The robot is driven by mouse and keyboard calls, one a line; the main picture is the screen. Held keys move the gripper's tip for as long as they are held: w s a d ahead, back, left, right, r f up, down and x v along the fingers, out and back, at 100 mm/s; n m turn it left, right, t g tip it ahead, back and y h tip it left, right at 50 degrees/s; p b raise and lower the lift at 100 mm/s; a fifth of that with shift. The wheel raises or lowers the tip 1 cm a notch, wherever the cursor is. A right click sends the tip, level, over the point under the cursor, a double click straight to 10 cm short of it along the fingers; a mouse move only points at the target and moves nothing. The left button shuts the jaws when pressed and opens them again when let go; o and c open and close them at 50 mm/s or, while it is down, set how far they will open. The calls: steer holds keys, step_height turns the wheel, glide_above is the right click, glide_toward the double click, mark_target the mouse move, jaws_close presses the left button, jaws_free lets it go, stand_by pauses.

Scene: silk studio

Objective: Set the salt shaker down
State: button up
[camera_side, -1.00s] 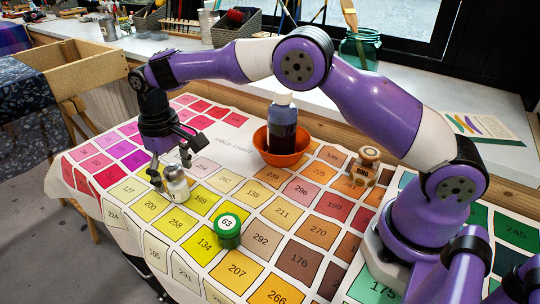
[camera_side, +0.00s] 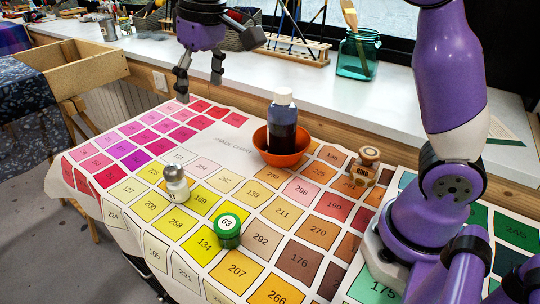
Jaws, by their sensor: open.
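The salt shaker (camera_side: 177,184), white with a grey top, stands upright on the colour-chart cloth (camera_side: 112,216), on the yellow squares at the left. My gripper (camera_side: 199,90) is open and empty, high above the back edge of the cloth, well clear of the shaker. Its fingers point down and nothing is between them.
An orange bowl (camera_side: 287,155) holds a dark bottle (camera_side: 282,122). A cork-coloured stamp-like piece (camera_side: 365,167) stands further right. A white counter (camera_side: 300,77) runs behind.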

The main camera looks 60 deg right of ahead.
steer(key=s+d+f+t, duration=0.1)
steer(key=s+d+f, duration=0.1)
steer(key=s, duration=0.6)
steer(key=s+d+f+m+t, duration=0.1)
steer(key=s+d+f+t, duration=0.1)
steer(key=s, duration=0.7)
steer(key=shift+d+f, duration=0.65)
steer(key=shift+d, duration=0.45)
